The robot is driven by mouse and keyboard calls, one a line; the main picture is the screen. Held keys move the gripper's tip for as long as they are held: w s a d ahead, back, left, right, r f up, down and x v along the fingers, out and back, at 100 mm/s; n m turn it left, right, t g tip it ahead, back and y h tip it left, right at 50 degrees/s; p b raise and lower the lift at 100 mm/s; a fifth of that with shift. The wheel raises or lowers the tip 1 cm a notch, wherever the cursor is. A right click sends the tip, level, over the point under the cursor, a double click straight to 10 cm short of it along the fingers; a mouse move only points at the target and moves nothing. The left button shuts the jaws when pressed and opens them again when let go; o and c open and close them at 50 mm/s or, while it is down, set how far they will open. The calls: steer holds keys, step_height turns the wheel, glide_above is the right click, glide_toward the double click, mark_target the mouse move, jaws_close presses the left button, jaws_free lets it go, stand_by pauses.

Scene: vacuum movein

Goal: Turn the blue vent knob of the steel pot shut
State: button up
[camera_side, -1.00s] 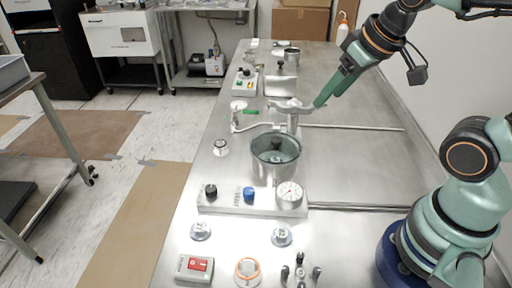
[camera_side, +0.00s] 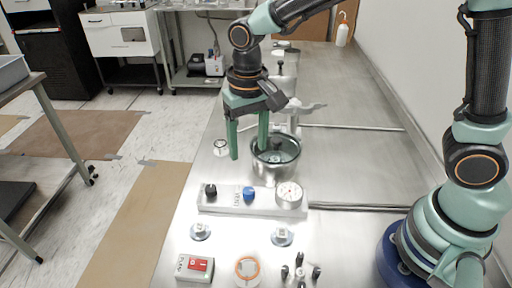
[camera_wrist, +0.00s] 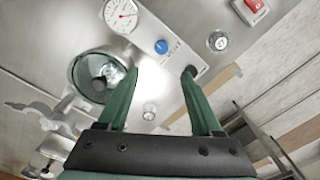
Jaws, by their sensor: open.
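The blue vent knob (camera_side: 249,194) stands on a pale panel block (camera_side: 225,205) in front of the steel pot (camera_side: 272,168). In the wrist view the blue knob (camera_wrist: 162,47) lies beyond my fingertips, roughly between them. My gripper (camera_side: 249,156) is open and empty, fingers pointing down, behind the panel and above the table. Its right finger overlaps the left side of the pot in the side view; I cannot tell whether they touch. The wrist view shows both green fingers of my gripper (camera_wrist: 162,72) spread apart, with the pot (camera_wrist: 103,76) at the left.
A black knob (camera_side: 210,191) and a round dial gauge (camera_side: 289,194) flank the blue knob on the panel. A red switch box (camera_side: 195,267) and an orange-rimmed ring (camera_side: 248,268) lie nearer the front. The right of the table is largely clear.

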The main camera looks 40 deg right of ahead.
mark_target(248, 190)
steer(key=f, duration=1.2)
steer(key=shift+a+f, duration=0.2)
steer(key=shift+f, duration=0.05)
jaws_close()
